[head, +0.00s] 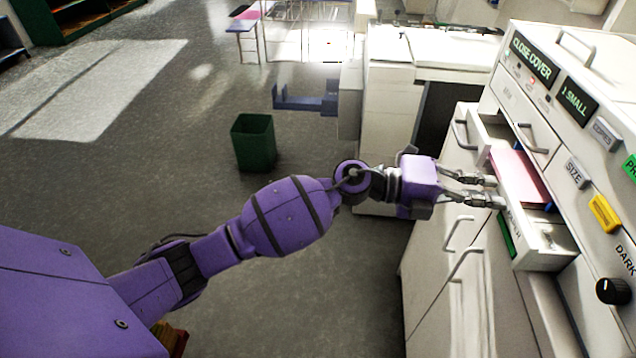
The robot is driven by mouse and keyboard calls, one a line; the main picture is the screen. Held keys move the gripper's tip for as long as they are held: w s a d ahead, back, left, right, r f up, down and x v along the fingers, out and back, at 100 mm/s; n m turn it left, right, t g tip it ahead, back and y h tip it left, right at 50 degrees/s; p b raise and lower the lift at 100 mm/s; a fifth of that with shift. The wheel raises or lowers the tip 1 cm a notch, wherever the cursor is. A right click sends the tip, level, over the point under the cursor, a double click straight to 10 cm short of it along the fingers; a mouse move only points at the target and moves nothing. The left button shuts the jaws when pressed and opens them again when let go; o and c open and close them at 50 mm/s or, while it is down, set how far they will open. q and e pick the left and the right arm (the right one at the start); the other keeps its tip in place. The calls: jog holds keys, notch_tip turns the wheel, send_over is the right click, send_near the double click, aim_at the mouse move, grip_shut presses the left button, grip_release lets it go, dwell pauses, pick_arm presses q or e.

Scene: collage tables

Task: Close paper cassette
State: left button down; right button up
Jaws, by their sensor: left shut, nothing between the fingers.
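The paper cassette (541,246) is a white drawer pulled out from the front of the copier (571,143) at the right. Pink paper (519,174) lies inside it. My left gripper (497,191) is shut and empty, with its fingertips at the cassette's front side, beside the pink paper. I cannot tell whether the fingertips touch the cassette. My right gripper is not in view.
Cabinet doors with handles (464,262) stand below the cassette. A white counter (455,52) stands behind. The floor at the left is mostly clear.

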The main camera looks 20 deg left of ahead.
aim_at(523, 195)
pick_arm(q)
jog(key=x, duration=0.6)
jog(key=shift+w+p, duration=0.2)
jog(key=shift+p, duration=0.1)
jog(key=shift+x, duration=0.8)
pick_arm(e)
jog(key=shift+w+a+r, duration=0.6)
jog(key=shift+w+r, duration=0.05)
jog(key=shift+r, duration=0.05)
pick_arm(q)
jog(key=shift+a, duration=0.15)
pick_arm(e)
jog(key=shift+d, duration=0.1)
